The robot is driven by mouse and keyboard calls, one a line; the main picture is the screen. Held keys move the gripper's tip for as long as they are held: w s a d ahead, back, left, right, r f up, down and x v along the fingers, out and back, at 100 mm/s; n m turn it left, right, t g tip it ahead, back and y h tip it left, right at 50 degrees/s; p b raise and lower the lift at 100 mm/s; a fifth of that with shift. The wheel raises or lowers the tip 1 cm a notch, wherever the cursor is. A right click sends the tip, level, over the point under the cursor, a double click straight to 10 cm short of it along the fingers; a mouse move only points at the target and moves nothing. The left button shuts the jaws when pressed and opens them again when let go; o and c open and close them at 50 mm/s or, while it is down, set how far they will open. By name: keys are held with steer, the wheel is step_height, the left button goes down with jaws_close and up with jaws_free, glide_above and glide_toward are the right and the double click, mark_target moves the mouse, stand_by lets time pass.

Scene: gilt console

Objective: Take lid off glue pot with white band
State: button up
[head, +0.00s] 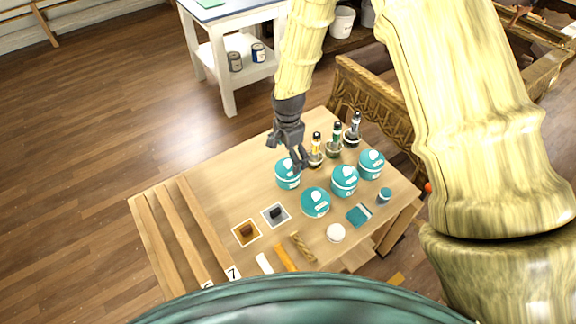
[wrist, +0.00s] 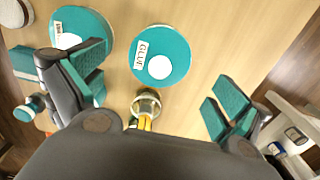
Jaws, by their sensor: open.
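A teal glue pot (head: 288,175) stands on the wooden table, with a round teal lid, a white knob and a pale strip near its side. In the wrist view, a teal lid (wrist: 177,42) with a GLUE label and white knob lies ahead, between the lines of my fingers; a pale strip shows at its far edge. My gripper (head: 297,163) is open and empty, above and beside this pot. In the wrist view its teal-padded fingers (wrist: 158,92) are wide apart. Three similar teal pots stand nearby; I cannot clearly tell their bands.
The other teal pots (head: 315,203) (head: 344,181) (head: 371,165) stand to the right. Several dark-topped bottles (head: 337,142) stand close behind. Small squares, a white disc (head: 336,233) and sticks lie nearer. The table's left middle (head: 222,190) is clear.

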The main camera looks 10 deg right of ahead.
mark_target(288, 162)
steer(key=shift+f+p, duration=0.3)
steer(key=shift+f, duration=1.4)
steer(key=shift+s, duration=0.1)
steer(key=c, duration=2.2)
